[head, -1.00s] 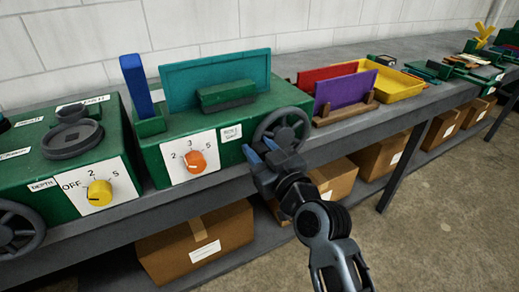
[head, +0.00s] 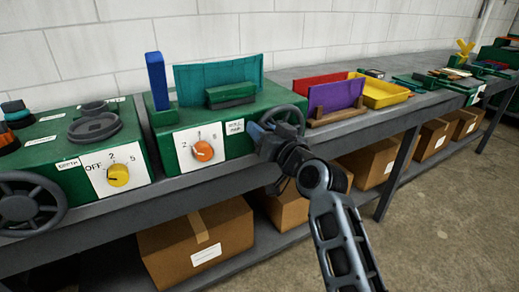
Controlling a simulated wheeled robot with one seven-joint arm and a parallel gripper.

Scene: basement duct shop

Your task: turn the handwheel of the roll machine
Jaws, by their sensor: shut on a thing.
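The roll machine (head: 160,130) is a green box on the bench with an orange knob (head: 203,151) on its white front dial. Its dark grey handwheel (head: 299,112) sits at the right end. My gripper (head: 263,131) is shut on the handwheel at the left to lower-left part of its rim. The fingers, with blue tips, hide that part of the wheel. A teal sheet (head: 219,78) stands upright on top of the machine and looks slightly bowed.
A second green machine (head: 60,165) with a yellow knob and its own handwheel (head: 27,204) stands at left. Cardboard boxes (head: 197,243) fill the lower shelf. The floor (head: 450,200) at right is clear.

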